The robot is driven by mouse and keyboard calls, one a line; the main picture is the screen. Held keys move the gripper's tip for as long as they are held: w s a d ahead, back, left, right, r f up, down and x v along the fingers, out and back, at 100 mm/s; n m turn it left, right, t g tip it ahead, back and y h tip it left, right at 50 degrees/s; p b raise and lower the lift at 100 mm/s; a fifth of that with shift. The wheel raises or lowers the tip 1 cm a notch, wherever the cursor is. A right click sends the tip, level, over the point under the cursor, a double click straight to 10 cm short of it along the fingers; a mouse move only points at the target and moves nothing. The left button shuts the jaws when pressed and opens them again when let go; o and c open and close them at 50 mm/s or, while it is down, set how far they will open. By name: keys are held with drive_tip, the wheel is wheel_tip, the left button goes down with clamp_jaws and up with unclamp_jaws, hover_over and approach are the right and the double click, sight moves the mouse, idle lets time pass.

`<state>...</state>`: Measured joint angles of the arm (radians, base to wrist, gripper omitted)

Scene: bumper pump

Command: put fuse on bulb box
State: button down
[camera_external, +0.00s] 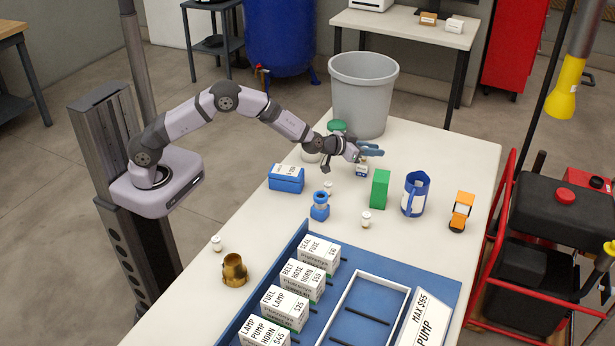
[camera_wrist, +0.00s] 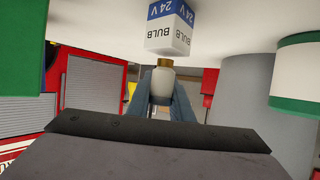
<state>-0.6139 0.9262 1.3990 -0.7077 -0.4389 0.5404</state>
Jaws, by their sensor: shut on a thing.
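My gripper (camera_external: 368,152) is over the far part of the white table, its blue fingers shut on a small white fuse with a gold cap (camera_wrist: 164,78), which shows between the fingers in the wrist view. The white and blue bulb box (camera_external: 362,170), marked BULB 24 V, stands on the table just under the gripper. The bulb box (camera_wrist: 171,28) appears upside down in the wrist view, right beyond the fuse's gold cap. I cannot tell whether fuse and box touch. The fuse is mostly hidden by the fingers in the external view.
A grey bin (camera_external: 362,92) stands behind the gripper, with a green-lidded jar (camera_external: 336,127) nearby. A green block (camera_external: 380,189), a blue mug (camera_external: 415,194) and a blue box (camera_external: 286,178) stand around the bulb box. Small white jars (camera_external: 366,218) and labelled cartons (camera_external: 286,307) are nearer the front.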

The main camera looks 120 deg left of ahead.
drive_tip(key=shift+f, duration=0.2)
drive_tip(key=shift+f, duration=0.1)
drive_tip(key=c, duration=1.6)
unclamp_jaws()
drive_tip(key=shift+f, duration=0.1)
drive_tip(key=shift+r, duration=0.25)
drive_tip(key=b+v, duration=0.1)
drive_tip(key=v, duration=1.1)
